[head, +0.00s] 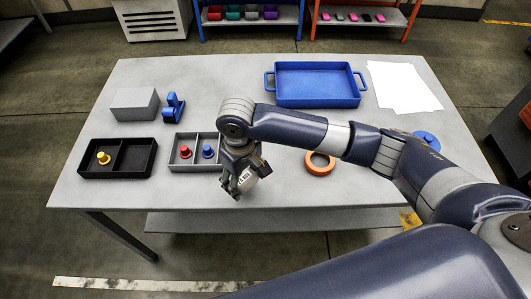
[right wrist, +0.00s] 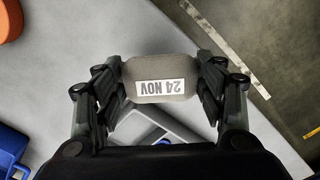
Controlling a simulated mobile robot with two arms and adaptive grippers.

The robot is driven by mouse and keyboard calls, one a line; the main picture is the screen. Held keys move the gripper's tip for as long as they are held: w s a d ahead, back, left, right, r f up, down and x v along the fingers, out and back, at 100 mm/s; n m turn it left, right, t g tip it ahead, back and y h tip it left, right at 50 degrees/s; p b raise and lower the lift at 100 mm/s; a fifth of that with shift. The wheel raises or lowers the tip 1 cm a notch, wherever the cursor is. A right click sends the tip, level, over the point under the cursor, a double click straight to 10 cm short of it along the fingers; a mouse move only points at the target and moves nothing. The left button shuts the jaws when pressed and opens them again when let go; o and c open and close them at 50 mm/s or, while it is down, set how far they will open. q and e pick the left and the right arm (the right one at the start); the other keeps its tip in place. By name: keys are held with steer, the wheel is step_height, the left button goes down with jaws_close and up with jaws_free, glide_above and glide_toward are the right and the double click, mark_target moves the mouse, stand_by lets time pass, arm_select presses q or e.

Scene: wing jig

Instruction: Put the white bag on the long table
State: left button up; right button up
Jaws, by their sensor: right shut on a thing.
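The pale bag (head: 248,181), with a white "24 NOV" label, is held in my right gripper (head: 238,187). In the right wrist view the bag (right wrist: 150,70) sits between the two fingers, which press on its sides. The bag appears in front of the grey long table (head: 300,190), near its front edge and just below the grey divided tray. I cannot tell whether it touches the tabletop. My left gripper is not in view.
The grey divided tray (head: 175,165) holds red and blue pegs. A black tray (head: 133,171) holds a yellow peg. Left are a grey block (head: 135,104) and blue bracket (head: 173,107). An orange ring (head: 319,170), blue tray (head: 318,101) and white sheets (head: 402,90) lie farther right.

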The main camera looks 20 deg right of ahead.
steer(key=w+d, duration=0.3)
steer(key=d, duration=0.1)
steer(key=w+d+p, duration=0.1)
steer(key=w+d, duration=0.1)
steer(key=shift+w+d+f, duration=0.3)
steer(key=shift+f, duration=0.05)
steer(key=shift+w+d+f, duration=0.1)
steer(key=shift+f, duration=0.1)
steer(key=shift+f+p, duration=0.3)
steer(key=shift+f, duration=1.35)
steer(key=o, duration=1.1)
steer(key=shift+f, duration=0.1)
step_height(320, 180, up, 12)
steer(key=shift+r+b, duration=0.15)
steer(key=shift+b, duration=0.5)
